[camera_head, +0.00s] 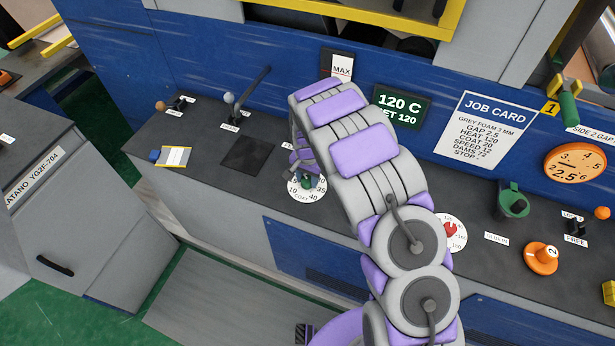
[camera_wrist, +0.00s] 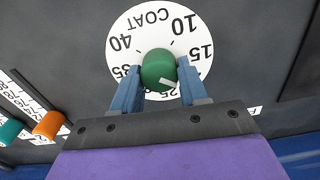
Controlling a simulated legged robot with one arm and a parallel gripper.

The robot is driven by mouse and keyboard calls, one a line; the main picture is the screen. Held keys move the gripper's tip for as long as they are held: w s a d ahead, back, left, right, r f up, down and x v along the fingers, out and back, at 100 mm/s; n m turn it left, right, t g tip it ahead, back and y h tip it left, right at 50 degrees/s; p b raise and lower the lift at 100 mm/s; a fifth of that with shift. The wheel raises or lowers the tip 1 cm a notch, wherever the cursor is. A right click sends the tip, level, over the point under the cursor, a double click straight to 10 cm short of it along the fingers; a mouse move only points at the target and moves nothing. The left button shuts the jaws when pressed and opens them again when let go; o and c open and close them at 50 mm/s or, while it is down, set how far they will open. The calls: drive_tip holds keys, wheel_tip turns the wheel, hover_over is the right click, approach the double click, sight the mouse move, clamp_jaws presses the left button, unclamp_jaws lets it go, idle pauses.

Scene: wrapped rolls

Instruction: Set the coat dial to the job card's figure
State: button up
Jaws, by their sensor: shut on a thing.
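The coat dial is a white disc marked COAT with figures from 10 to 40; it shows in the head view (camera_head: 307,195) and the wrist view (camera_wrist: 125,42). Its green knob (camera_wrist: 157,66) has a white pointer mark on the near side, toward the bottom of the wrist view; the exact figure it meets is hidden by my gripper. My gripper (camera_wrist: 160,75) is shut on the knob, one blue finger on each side. In the head view my arm partly covers the dial. The job card (camera_head: 484,128) on the blue wall reads COAT 20.
A green screen (camera_head: 400,105) reads 120 C.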

sight(307, 178)
drive_tip(key=shift+m, duration=0.6)
drive_tip(key=o, duration=1)
drive_tip(key=shift+a, duration=0.15)
wheel_tip(307, 178, up, 17)
drive_tip(key=shift+r+p, duration=0.15)
drive_tip(key=shift+p, duration=0.45)
